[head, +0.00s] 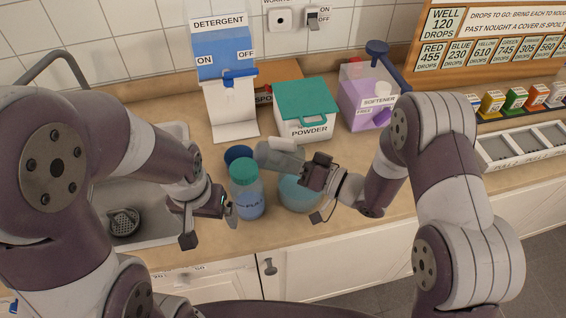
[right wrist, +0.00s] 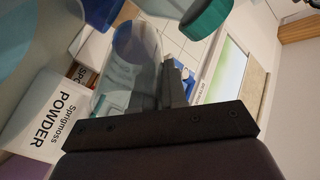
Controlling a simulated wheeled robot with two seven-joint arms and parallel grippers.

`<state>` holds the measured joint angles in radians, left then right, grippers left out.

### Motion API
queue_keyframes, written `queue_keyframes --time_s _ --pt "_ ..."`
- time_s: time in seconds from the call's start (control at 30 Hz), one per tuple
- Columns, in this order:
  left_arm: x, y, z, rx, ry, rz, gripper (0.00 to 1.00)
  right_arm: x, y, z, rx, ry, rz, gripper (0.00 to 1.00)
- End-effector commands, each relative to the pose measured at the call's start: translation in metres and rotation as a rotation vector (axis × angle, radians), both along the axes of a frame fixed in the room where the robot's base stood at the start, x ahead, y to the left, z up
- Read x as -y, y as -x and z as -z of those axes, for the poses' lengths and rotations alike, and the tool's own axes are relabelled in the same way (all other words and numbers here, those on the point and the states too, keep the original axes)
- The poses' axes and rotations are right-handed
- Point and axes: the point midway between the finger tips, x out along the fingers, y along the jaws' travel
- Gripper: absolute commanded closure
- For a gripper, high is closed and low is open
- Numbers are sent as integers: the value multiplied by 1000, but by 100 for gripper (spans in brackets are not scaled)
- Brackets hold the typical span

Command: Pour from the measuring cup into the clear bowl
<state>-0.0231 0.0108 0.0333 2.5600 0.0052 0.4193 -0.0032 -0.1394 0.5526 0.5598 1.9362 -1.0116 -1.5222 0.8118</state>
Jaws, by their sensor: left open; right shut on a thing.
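The grey, see-through measuring cup (head: 278,157) lies tipped on its side above the clear bowl (head: 297,196). My right gripper (head: 316,172) is shut on the cup. In the right wrist view the cup (right wrist: 132,62) shows as a clear body beside the dark fingers. The bowl stands on the counter, looks bluish inside and is partly hidden by the cup and gripper. I cannot tell whether liquid is leaving the cup. My left gripper (head: 228,208) is open and empty, just left of a green-capped bottle (head: 247,195) of blue liquid.
A dark blue round container (head: 237,154) stands behind the bottle. Behind are the detergent dispenser (head: 230,105), the powder box (head: 304,112) and the purple softener jug (head: 364,104). The sink (head: 150,215) is at left. A tray (head: 530,146) and small coloured boxes are at right.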

Motion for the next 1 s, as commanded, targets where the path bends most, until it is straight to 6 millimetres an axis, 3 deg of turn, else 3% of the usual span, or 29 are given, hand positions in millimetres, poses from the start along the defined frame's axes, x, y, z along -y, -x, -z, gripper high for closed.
queue_keyframes --time_s 0.6,1.0 --pt "0 0 23 0 0 0 0 7 1 -2 35 -132 1 100" --pt "0 0 24 0 0 0 0 8 2 -5 42 -156 1 100"
